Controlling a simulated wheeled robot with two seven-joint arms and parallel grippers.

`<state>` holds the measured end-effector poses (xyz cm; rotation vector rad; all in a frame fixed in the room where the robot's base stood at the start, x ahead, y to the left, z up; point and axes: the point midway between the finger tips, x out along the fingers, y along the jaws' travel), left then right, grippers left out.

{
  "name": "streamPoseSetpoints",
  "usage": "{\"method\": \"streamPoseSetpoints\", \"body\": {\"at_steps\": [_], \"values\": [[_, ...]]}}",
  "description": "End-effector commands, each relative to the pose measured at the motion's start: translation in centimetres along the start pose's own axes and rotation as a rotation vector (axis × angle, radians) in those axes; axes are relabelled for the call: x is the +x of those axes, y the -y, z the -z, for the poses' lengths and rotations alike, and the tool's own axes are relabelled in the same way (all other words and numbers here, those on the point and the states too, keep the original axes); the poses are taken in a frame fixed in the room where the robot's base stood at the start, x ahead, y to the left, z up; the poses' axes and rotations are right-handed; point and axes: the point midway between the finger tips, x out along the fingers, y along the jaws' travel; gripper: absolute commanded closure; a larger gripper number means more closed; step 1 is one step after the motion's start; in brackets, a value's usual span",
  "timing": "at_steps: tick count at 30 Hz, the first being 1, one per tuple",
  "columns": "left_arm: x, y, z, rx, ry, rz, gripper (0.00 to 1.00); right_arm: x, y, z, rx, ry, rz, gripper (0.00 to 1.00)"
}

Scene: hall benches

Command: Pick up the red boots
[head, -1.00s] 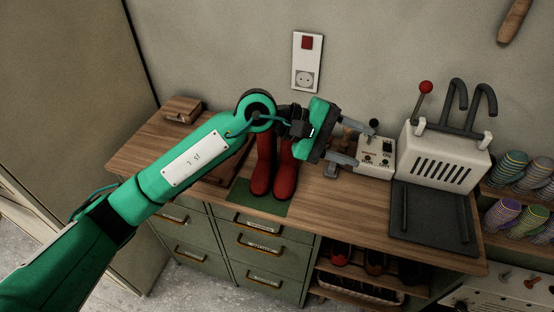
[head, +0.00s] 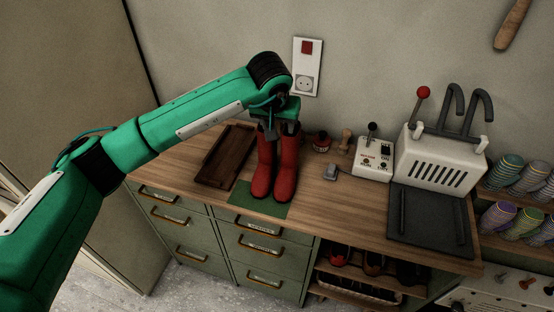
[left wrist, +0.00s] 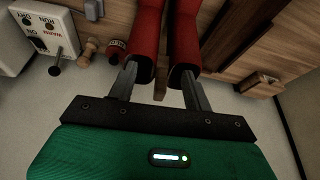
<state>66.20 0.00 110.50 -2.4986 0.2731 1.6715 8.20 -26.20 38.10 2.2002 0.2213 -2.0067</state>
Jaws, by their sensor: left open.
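The red boots (head: 275,172) stand upright side by side on a green mat (head: 245,196) on the wooden bench. My left gripper (head: 277,133) is directly above the boots, pointing down, with its fingers at the boot tops. In the left wrist view the two fingers (left wrist: 160,80) are apart and reach to the rims of the boots (left wrist: 168,45). The fingers appear at the outer sides of the pair; I cannot tell whether they touch. My right gripper does not show.
A brown wooden tray (head: 224,156) lies left of the boots. To the right are a small red tin (head: 321,142), a wooden-handled tool (head: 346,139), a control box (head: 373,160) and a white machine (head: 443,158). The wall stands close behind.

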Motion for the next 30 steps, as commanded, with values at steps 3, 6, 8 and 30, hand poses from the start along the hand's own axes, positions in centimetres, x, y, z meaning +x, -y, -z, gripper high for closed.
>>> {"method": "streamPoseSetpoints", "body": {"at_steps": [3, 6, 8, 30], "values": [[1.2, -0.1, 0.0, 0.001, 0.001, -0.001, 0.49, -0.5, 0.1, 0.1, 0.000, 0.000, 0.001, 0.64], [1.7, 0.0, 0.0, 0.000, 0.001, -0.001, 0.49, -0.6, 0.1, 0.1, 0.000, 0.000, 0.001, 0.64], [1.9, 0.0, 0.0, -0.001, 0.001, -0.002, 0.49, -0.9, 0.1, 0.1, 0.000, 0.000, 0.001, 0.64], [6.9, 0.7, -0.2, 0.000, -0.001, -0.002, 0.55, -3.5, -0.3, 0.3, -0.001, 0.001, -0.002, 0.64]]}}
